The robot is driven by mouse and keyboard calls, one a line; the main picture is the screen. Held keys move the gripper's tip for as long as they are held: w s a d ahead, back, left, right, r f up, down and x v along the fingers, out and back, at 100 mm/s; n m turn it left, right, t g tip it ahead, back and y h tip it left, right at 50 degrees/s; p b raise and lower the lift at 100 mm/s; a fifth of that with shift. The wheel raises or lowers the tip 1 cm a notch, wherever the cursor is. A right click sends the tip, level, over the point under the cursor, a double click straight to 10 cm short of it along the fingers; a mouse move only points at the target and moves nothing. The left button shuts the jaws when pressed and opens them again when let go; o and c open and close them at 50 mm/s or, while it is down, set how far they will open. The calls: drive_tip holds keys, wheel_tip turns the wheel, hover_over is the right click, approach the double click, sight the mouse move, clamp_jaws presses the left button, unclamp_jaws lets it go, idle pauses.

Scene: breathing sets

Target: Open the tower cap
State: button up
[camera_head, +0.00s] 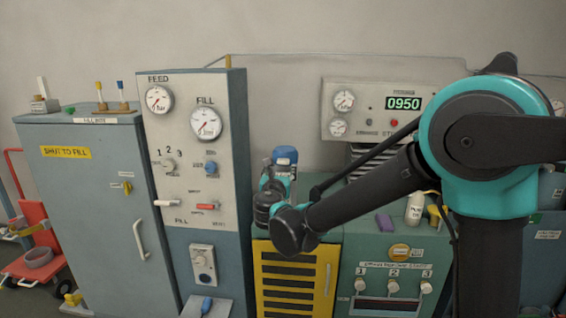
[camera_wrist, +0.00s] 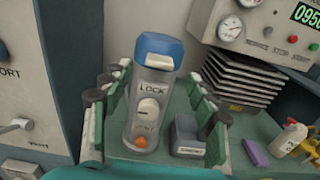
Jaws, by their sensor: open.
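The tower (camera_wrist: 150,110) is an upright grey cylinder with a blue cap (camera_wrist: 158,48). Its front bears the word LOCK, a pale round knob (camera_wrist: 149,108) and an orange button (camera_wrist: 141,142). In the head view the blue cap (camera_head: 285,155) shows just behind my gripper (camera_head: 275,183), and my arm hides the lower tower. In the wrist view my gripper (camera_wrist: 152,80) is open, with one finger left and one right of the tower. The cap appears seated on top, and I cannot tell whether the fingers touch the tower.
A small dark box (camera_wrist: 188,138) stands right of the tower on the green bench. A rack of dark plates (camera_wrist: 240,78), a purple block (camera_wrist: 255,152) and a white bottle (camera_wrist: 290,138) are farther right. A tall gauge panel (camera_head: 190,150) stands to the left.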

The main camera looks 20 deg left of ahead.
sight(283, 162)
drive_tip(key=x, duration=0.7)
drive_tip(key=shift+w, duration=0.4)
clamp_jaws()
